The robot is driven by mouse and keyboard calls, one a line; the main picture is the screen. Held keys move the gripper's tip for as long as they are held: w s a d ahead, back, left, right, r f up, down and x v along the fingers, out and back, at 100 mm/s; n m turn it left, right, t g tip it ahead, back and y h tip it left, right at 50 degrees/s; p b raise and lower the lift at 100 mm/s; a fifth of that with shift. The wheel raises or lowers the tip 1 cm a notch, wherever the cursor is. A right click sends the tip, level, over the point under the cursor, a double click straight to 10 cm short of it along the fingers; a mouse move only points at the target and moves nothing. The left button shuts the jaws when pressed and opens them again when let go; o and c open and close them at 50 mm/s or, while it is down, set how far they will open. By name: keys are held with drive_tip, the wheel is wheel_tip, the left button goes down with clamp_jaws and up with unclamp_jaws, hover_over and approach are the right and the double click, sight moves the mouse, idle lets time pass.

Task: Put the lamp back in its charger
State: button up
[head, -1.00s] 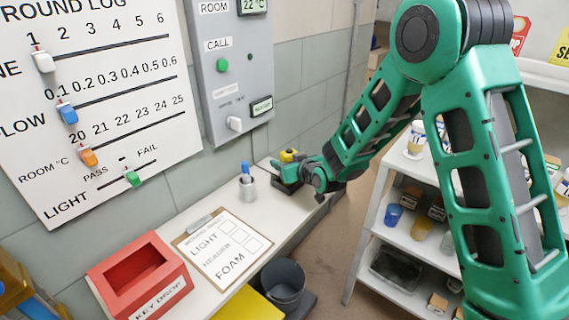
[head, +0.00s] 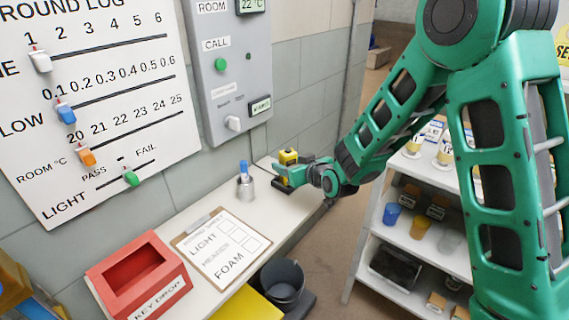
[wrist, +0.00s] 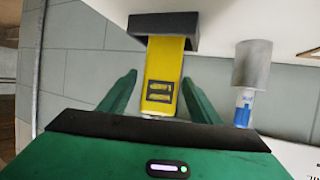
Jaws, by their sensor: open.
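The yellow lamp (wrist: 158,91) stands with its base against the black charger (wrist: 164,36) in the wrist view and looks seated in it. In the head view the lamp (head: 288,157) stands upright at the far end of the white desk, over the dark charger (head: 283,188). My gripper (wrist: 160,78) is open, with one green finger on each side of the lamp and a gap on both sides. In the head view my gripper (head: 283,171) partly covers the lamp and charger.
A metal cup with a blue marker (head: 246,186) stands close to the left of the lamp. A clipboard (head: 222,243) and red key drop box (head: 139,279) lie nearer on the desk. The wall panel (head: 227,70) is behind. A shelf (head: 415,235) stands right.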

drive_tip(key=v, duration=0.7)
drive_tip(key=shift+s, duration=0.1)
drive_tip(key=s+d+r+m+g+h, duration=0.1)
drive_tip(key=s+d+m+g+h, duration=0.35)
drive_tip(key=d, duration=0.95)
drive_tip(key=s+d+r+m+g+h, duration=0.15)
drive_tip(key=s+d, duration=0.55)
drive_tip(key=d, duration=0.7)
drive_tip(key=s+d+r+m+g, duration=0.1)
drive_tip(key=s+d+m+g, duration=0.1)
drive_tip(key=s, duration=1.1)
drive_tip(key=s+d+r+m+g, duration=0.2)
drive_tip(key=s+d, duration=0.5)
drive_tip(key=s, duration=0.6)
drive_tip(key=shift+s+r+m+g, duration=0.2)
drive_tip(key=shift+m+g, duration=0.6)
drive_tip(key=shift+m, duration=0.4)
drive_tip(key=shift+d, duration=0.1)
